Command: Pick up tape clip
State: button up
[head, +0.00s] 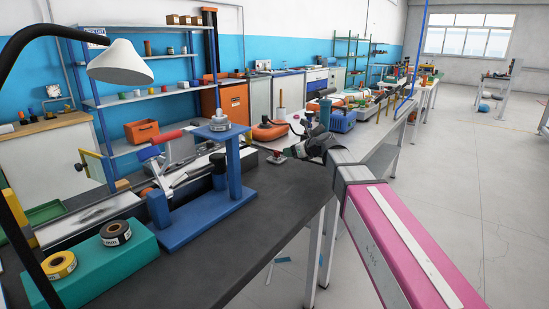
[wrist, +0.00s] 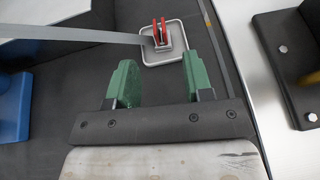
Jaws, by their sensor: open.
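The tape clip (wrist: 160,31) is small and red, with two upright prongs. In the wrist view it stands on a pale grey square plate (wrist: 151,56) on the dark worktop, ahead of my gripper (wrist: 158,62). The green fingers are spread apart with nothing between them, and the clip is just beyond their tips, roughly midway between them. In the head view my gripper (head: 292,150) is low over the bench's far right part, and the clip (head: 277,155) shows as a small red spot beside it. The lower part of my gripper is hard to make out there.
A grey strip (wrist: 70,34) runs from the left up to the clip's plate. A blue stand (head: 205,220), a teal block (head: 95,268) with two tape rolls and a lamp (head: 120,62) stand on the left. The dark worktop (head: 285,195) before the clip is clear.

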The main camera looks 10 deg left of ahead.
aim_at(277, 151)
jog(key=x, duration=0.9)
jog(key=shift+r, duration=0.2)
jog(key=shift+c, duration=0.3)
jog(key=c, duration=0.8)
